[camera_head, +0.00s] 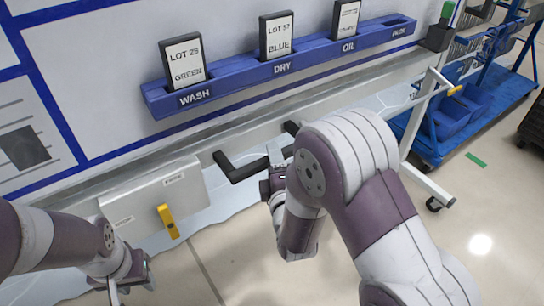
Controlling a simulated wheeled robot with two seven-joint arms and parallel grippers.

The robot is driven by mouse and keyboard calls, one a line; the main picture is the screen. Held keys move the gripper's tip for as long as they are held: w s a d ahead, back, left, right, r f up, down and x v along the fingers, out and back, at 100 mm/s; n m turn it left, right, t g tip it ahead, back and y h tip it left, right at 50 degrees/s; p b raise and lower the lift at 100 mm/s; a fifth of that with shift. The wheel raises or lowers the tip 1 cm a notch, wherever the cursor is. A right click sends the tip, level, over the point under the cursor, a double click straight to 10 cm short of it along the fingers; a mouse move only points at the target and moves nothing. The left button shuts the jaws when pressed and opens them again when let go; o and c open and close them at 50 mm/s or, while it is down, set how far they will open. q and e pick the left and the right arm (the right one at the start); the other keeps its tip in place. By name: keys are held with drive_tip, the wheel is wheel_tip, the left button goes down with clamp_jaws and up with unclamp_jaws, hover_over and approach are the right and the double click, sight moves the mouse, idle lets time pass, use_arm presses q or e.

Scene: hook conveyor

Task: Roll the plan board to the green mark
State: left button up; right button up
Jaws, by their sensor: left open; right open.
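The plan board (110,75) is a large white panel with blue lines, seen from above on a white wheeled frame. A caster (435,204) shows at its right foot. A black bar handle (240,171) sticks out low on its front. My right gripper (273,180) is open at the right part of this handle; whether it touches is hidden by my arm. My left gripper (125,287) is open at the bottom left, below a grey box with a yellow lever (168,221), apart from it. The green mark (476,160) lies on the floor right of the board.
A blue card rail (225,86) on the board holds lot cards over WASH, DRY and OIL; the PACK slot looks empty. A blue cart with bins (463,112) stands behind the board's right end. Beige floor (500,215) is clear around the green mark. A dark object stands at the far right edge.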

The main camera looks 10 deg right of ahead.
drive_tip(key=shift+w+d, duration=0.1)
drive_tip(key=shift+w, duration=1.3)
clamp_jaws()
